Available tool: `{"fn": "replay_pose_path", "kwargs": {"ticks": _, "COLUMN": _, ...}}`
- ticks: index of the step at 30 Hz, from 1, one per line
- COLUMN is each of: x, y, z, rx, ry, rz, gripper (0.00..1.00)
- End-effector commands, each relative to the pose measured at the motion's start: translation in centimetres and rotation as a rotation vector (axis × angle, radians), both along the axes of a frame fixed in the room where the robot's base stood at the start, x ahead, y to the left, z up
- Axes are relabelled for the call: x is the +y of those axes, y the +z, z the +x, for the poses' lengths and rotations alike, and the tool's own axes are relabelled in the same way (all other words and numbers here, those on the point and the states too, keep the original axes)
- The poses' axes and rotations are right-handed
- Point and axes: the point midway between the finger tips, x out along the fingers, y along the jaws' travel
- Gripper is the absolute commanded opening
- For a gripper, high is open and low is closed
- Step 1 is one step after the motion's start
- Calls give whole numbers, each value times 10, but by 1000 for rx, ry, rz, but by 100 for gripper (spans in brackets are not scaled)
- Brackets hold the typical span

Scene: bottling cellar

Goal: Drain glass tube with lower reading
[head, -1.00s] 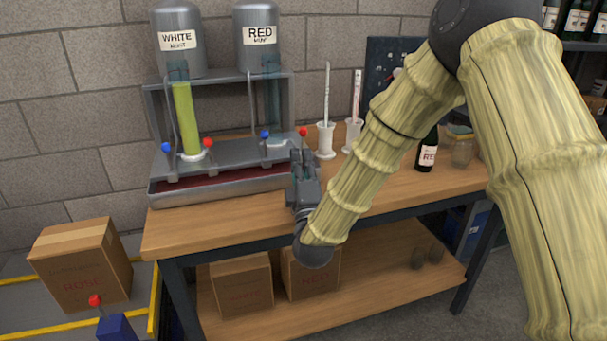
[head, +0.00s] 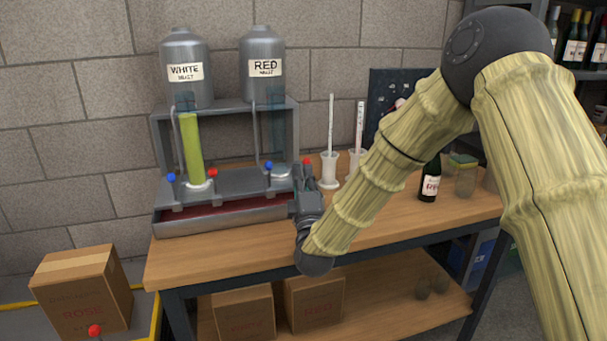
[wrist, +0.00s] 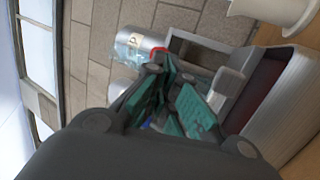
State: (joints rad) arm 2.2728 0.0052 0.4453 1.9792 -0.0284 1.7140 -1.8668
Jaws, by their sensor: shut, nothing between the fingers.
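The white must tank (head: 186,72) and red must tank (head: 263,66) stand on a grey metal rack. The left glass tube (head: 193,148) holds a tall yellow-green column. The right glass tube (head: 277,130) looks bluish and clear; I cannot make out a level in it. Each tube has a blue-knobbed and a red-knobbed lever at its foot: blue (head: 171,178) and red (head: 212,172) on the left, blue (head: 268,166) and red (head: 307,161) on the right. My gripper (head: 308,180) is shut and empty, beside the right red knob; contact is unclear. The wrist view shows its fingers (wrist: 175,100).
Hydrometers stand in white cylinders (head: 329,170) just right of my gripper. A wine bottle (head: 429,182) and a jar (head: 465,178) are farther right on the wooden bench (head: 240,245). The rack tray's front wall (head: 225,219) is at left. A rosé carton (head: 82,292) stands lower left.

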Motion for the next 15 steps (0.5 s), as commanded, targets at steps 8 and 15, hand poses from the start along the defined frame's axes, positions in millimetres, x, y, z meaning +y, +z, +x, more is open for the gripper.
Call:
{"fn": "replay_pose_path", "kwargs": {"ticks": 8, "x": 3, "y": 12, "z": 10, "rx": 100, "ry": 0, "rz": -35, "gripper": 0}}
{"fn": "replay_pose_path", "kwargs": {"ticks": 15, "x": 3, "y": 11, "z": 14, "rx": 134, "ry": -3, "rz": -43, "gripper": 0}}
